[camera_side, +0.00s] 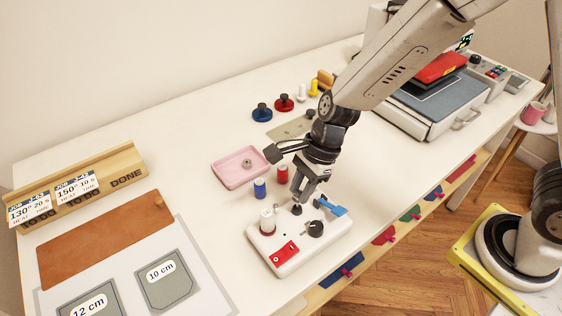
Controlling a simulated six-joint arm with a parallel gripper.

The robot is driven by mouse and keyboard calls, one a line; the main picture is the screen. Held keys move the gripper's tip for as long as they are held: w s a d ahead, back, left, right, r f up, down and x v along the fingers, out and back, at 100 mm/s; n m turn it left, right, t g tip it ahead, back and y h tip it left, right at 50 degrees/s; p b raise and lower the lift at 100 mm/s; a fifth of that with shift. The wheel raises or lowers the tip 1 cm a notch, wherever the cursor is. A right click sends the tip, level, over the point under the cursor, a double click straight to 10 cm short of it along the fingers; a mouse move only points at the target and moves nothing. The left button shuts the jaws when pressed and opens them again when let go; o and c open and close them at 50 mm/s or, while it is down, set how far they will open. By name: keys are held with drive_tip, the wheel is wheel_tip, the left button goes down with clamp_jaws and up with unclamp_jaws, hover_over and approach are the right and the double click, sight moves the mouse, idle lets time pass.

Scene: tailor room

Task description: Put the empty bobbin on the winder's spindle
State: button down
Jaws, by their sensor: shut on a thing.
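The winder (269,254) is a white block with a red switch (285,252), a black knob (315,229), a blue lever (333,207) and a white thread spool (267,222) on it. My gripper (297,199) points down over the winder's back part, between the spool and the lever. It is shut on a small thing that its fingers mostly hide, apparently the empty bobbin. A small dark piece (297,209) shows at the fingertips; I cannot tell whether it is the bobbin or the spindle. Whether they touch is unclear.
A pink tray (226,176) with a small grey ring-like piece (247,163) lies behind the winder. Blue (260,188) and red (283,174) spools stand close to my gripper.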

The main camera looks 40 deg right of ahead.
drive_tip(key=shift+f, duration=0.95)
drive_tip(key=shift+f, duration=0.6)
idle(1.0)
drive_tip(key=c, duration=0.7)
unclamp_jaws()
drive_tip(key=shift+c, duration=0.2)
drive_tip(key=shift+r, duration=0.2)
drive_tip(key=v, duration=1)
drive_tip(key=shift+r, duration=0.3)
drive_tip(key=shift+d, duration=0.25)
